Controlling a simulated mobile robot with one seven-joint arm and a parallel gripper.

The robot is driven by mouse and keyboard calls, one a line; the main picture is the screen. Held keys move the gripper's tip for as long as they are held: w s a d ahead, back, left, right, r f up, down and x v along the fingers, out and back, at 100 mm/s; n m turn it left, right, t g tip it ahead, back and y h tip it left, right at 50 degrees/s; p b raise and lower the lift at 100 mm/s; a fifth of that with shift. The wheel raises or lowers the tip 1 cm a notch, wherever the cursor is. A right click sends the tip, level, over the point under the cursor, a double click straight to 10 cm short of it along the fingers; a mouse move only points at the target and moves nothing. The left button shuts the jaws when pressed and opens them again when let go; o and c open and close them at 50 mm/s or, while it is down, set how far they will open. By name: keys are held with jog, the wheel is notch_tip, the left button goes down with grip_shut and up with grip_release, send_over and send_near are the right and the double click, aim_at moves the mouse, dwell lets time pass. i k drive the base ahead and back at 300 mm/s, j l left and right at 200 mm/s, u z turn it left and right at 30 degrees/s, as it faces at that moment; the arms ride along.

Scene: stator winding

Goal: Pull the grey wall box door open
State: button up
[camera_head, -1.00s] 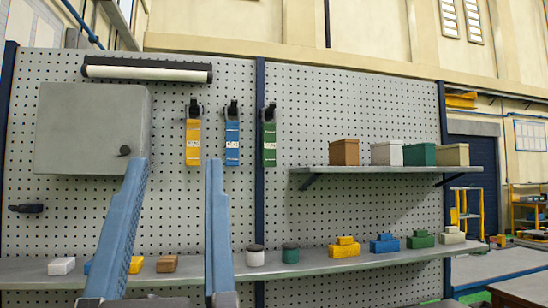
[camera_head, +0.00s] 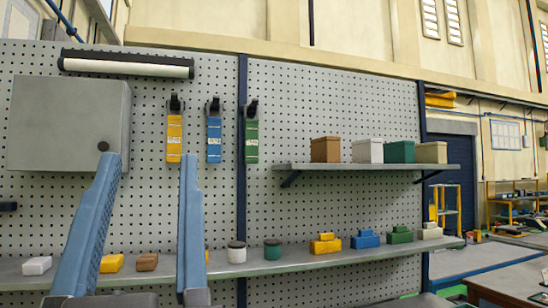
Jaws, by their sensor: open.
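The grey wall box (camera_head: 65,120) hangs on the pegboard at the upper left, and its door looks shut. Its dark round knob (camera_head: 103,146) sits near the door's lower right corner. My gripper (camera_head: 149,160) shows as two blue fingers, spread wide apart and empty. The left fingertip appears just below the knob in the picture; I cannot tell whether it touches. The right fingertip is over bare pegboard to the right of the box.
Yellow (camera_head: 174,138), blue (camera_head: 214,138) and green (camera_head: 251,140) tags hang right of the box. A lower shelf (camera_head: 300,260) holds small blocks and jars. An upper shelf (camera_head: 375,167) holds several boxes. A lamp bar (camera_head: 125,67) is above.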

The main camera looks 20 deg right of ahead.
aim_at(57, 124)
jog(key=i+j+u, duration=0.15)
jog(key=i+j, duration=0.15)
jog(key=i, duration=0.25)
jog(key=i+j+u, duration=0.1)
jog(key=i, duration=0.5)
jog(key=i+j+u, duration=0.15)
jog(key=i, duration=0.45)
jog(key=i+j+u, duration=0.15)
jog(key=i, duration=0.45)
